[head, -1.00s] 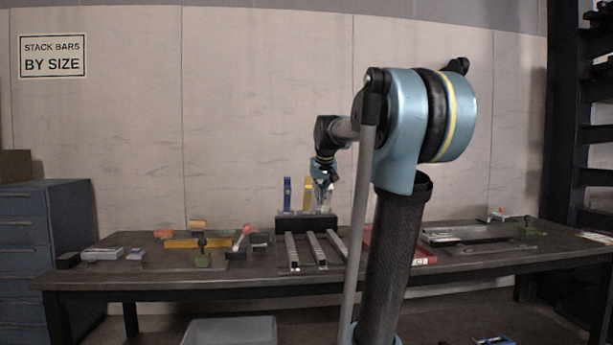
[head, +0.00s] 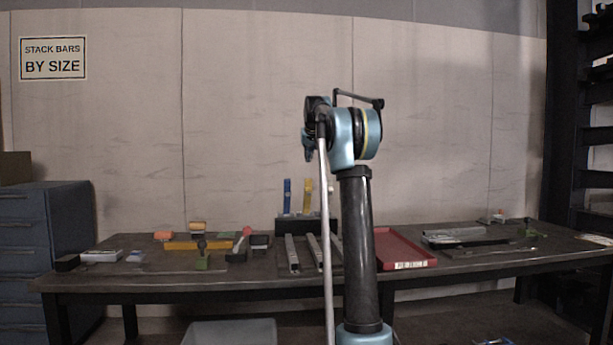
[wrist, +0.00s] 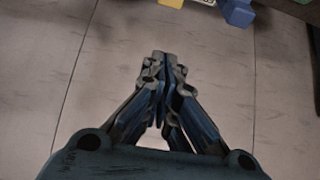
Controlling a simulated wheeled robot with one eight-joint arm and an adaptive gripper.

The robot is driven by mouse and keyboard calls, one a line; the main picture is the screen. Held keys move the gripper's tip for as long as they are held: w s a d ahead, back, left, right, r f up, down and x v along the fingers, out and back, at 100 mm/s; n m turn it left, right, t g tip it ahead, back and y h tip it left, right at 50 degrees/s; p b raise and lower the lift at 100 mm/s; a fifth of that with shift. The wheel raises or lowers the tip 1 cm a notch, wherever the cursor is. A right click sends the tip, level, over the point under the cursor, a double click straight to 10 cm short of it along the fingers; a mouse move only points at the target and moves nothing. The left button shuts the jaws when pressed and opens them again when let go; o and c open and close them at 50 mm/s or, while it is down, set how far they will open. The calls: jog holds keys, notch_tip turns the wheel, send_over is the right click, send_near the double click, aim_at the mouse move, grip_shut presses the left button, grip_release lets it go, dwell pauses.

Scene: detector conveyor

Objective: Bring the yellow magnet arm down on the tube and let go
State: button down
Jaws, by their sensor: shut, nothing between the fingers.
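The yellow magnet arm (head: 308,195) stands upright at the back of a black block (head: 294,227) on the bench, beside an upright blue arm (head: 287,195). Grey metal tubes (head: 292,254) lie in front of the block; one is partly hidden by my arm. In the wrist view my gripper (wrist: 163,68) is shut and empty, with the wall behind it. A blue end (wrist: 238,12) and a bit of yellow show at that view's top edge, apart from the fingers. The head view does not show my fingertips clearly.
A red tray (head: 403,250) lies right of the tubes. A grey bin (head: 232,332) stands on the floor in front.

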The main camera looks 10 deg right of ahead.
jog(key=x, duration=1)
jog(key=shift+s+f, duration=0.4)
jog(key=shift+s, duration=0.5)
jog(key=shift+s+f, duration=0.4)
jog(key=shift+s, duration=0.45)
jog(key=shift+a, duration=0.2)
jog(key=shift+d, duration=0.2)
